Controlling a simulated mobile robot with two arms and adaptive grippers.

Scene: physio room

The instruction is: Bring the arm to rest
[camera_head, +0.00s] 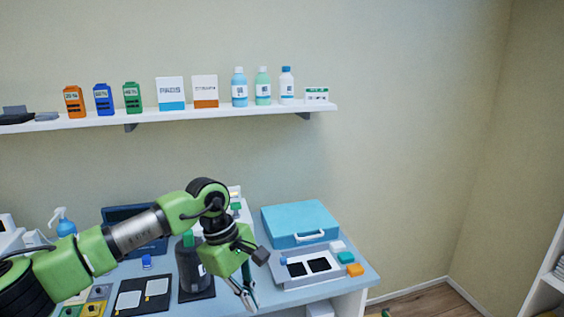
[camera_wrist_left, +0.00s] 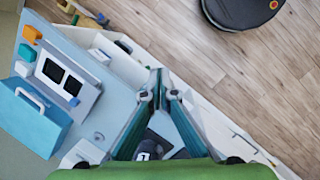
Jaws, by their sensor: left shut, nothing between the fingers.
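My left arm, green with black joints, comes in from the left in the head view and reaches over the table. Its gripper (camera_head: 247,293) points down over the table's front part, beside a dark bottle. In the left wrist view the gripper's two fingers (camera_wrist_left: 165,82) meet at their tips, with nothing held between them. The fingertips appear over the table's edge, with the wooden floor beyond. My right gripper is in neither view.
A blue case (camera_head: 300,222) stands at the table's back right. A white tray with two black pads (camera_head: 318,265) lies before it, near an orange block (camera_head: 355,270). The dark bottle (camera_head: 187,262) stands close to my arm. A wall shelf (camera_head: 220,108) holds boxes and bottles.

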